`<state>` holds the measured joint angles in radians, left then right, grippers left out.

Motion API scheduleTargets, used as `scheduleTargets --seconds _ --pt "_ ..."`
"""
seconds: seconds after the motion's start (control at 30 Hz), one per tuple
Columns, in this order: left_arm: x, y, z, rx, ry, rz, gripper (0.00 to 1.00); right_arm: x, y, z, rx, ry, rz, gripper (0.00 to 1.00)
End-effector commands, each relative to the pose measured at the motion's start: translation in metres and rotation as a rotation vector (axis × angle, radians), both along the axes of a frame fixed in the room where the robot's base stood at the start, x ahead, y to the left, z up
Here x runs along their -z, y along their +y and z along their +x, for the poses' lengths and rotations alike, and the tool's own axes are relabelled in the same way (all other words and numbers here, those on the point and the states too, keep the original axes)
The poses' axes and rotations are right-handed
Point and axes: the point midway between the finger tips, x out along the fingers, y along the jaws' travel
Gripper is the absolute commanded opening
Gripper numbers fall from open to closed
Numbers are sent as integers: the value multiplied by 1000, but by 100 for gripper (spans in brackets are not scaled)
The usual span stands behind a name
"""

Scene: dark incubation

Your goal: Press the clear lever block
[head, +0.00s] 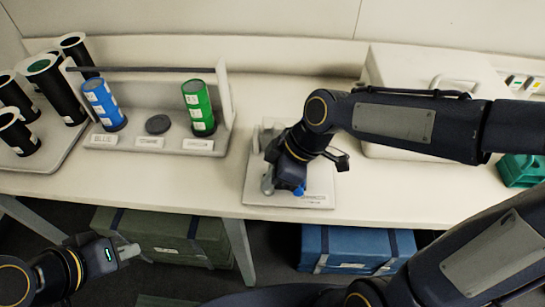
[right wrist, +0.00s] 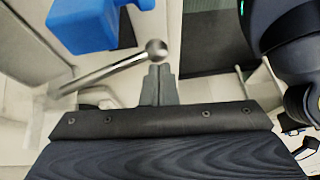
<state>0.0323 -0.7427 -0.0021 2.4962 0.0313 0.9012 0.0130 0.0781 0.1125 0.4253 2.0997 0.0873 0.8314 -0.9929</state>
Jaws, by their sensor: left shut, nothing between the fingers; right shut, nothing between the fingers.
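The lever block is a pale base plate (head: 258,187) near the table's front edge, with a small label too small to read. In the right wrist view a metal rod ends in a round ball (right wrist: 156,50), and a blue block (right wrist: 95,22) is beside it. The blue part (head: 299,191) also shows in the head view. My right gripper (right wrist: 161,70) is shut and empty, its tips close to the ball; I cannot tell whether they touch. My right arm hides much of the lever block. My left gripper (head: 129,251) is shut and empty, low in front of the table.
A rack (head: 150,139) with a blue tube (head: 104,104) and a green tube (head: 199,108) stands left of the lever block. Several black cylinders stand in a tray at far left. A white box (head: 420,65) is behind my right arm. A teal holder (head: 521,170) is at right.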

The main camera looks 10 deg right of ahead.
Motion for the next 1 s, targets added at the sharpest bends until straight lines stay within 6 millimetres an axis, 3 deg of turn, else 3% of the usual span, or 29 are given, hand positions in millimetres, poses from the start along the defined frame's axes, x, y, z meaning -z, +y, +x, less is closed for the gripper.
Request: scheduleTargets --seconds 0.13,0.3,0.4,0.7,1.0 --pt "-10 0 0 0 0 0 0 -8 2 -2 -7 15 -7 0" --pt "-37 0 0 0 0 0 0 -45 12 5 -3 3 -3 0" --pt "-28 0 0 0 0 0 0 -60 -1 4 6 -4 -3 0" --pt "-26 0 0 0 0 0 0 -112 -26 -4 5 -2 0 0" --pt "-26 0 0 0 0 0 0 -127 -34 -6 2 0 0 0"
